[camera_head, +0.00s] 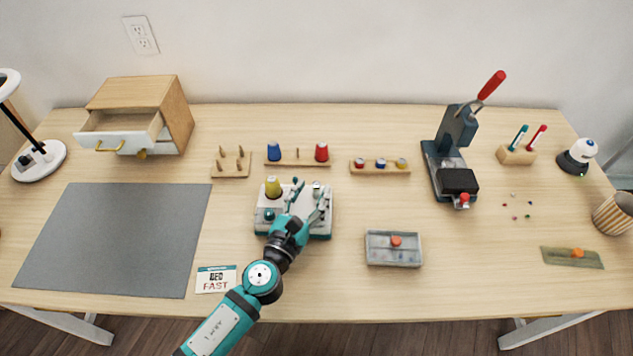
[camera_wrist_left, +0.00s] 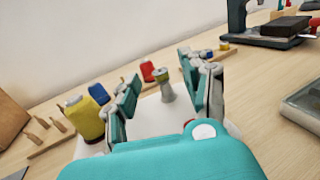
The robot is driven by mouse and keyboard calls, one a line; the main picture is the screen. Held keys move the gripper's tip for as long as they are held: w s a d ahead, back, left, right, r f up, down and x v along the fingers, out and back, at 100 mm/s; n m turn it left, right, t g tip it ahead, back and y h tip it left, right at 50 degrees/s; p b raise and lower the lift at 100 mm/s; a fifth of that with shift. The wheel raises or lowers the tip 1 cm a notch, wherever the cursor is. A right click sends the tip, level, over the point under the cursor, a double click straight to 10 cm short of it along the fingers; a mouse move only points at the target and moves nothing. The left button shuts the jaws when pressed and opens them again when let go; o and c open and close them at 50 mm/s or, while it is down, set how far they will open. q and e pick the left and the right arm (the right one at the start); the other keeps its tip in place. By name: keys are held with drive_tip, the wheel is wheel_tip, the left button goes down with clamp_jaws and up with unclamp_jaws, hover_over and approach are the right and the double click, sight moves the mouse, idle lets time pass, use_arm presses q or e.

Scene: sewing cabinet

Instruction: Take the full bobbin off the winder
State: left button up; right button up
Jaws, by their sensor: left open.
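The winder (camera_head: 265,222) is a white and teal machine at the middle of the table, with a yellow thread spool (camera_head: 272,187) on its left side. My left gripper (camera_head: 308,200) is over the winder, open. In the left wrist view, a small grey-green bobbin (camera_wrist_left: 166,86) stands upright on the winder's white top (camera_wrist_left: 150,118), between the open fingers (camera_wrist_left: 165,80) and apart from both. The yellow spool (camera_wrist_left: 84,118) is just left of the left finger there. Whether the bobbin is full of thread is too small to tell.
Behind the winder stand a peg board (camera_head: 230,172), a rack with blue and red spools (camera_head: 297,161) and a holder with several bobbins (camera_head: 380,168). A dark press (camera_head: 445,165) stands farther right. The grey mat (camera_head: 120,235) is clear.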

use_arm(q)
drive_tip(key=shift+w+d, duration=0.2)
drive_tip(key=shift+w, duration=0.4)
drive_tip(key=c, duration=0.8)
use_arm(e)
drive_tip(key=shift+s+d, duration=0.1)
drive_tip(key=shift+s, duration=0.35)
